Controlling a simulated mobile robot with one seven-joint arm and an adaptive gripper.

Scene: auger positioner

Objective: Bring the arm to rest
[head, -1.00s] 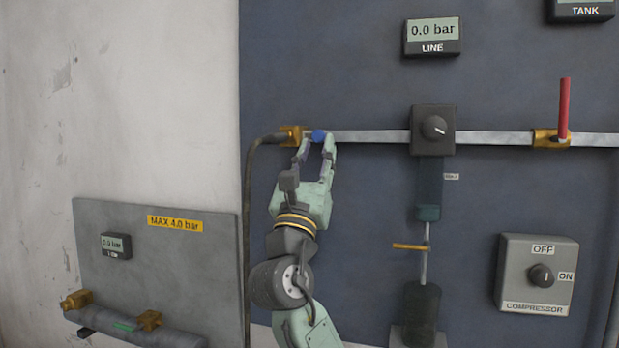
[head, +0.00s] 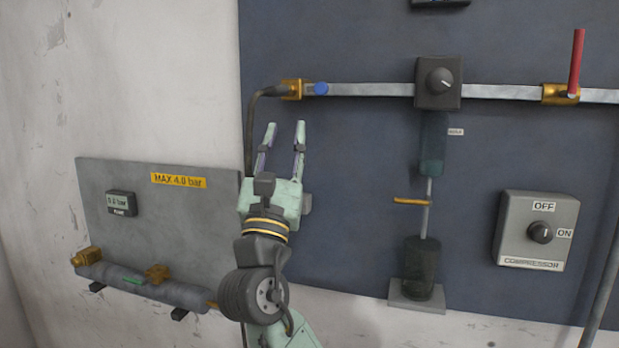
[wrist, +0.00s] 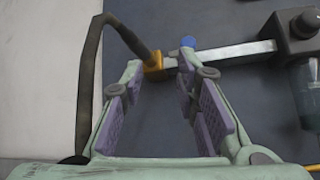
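My gripper (head: 284,133) is open and empty in the head view, its two fingers pointing up in front of the dark blue panel. It is below the blue knob (head: 321,88) at the left end of the metal pipe (head: 375,90), apart from it. In the wrist view my gripper (wrist: 163,85) shows its purple pads spread apart with nothing between them. There the brass fitting (wrist: 153,65) and the blue knob (wrist: 188,42) appear beyond the fingertips.
A black hose (head: 250,135) hangs from the brass fitting, just left of my gripper. A grey plate (head: 150,230) with a small gauge and cylinder is at left. To the right are a regulator (head: 438,82), a red lever (head: 576,62) and the compressor switch box (head: 538,232).

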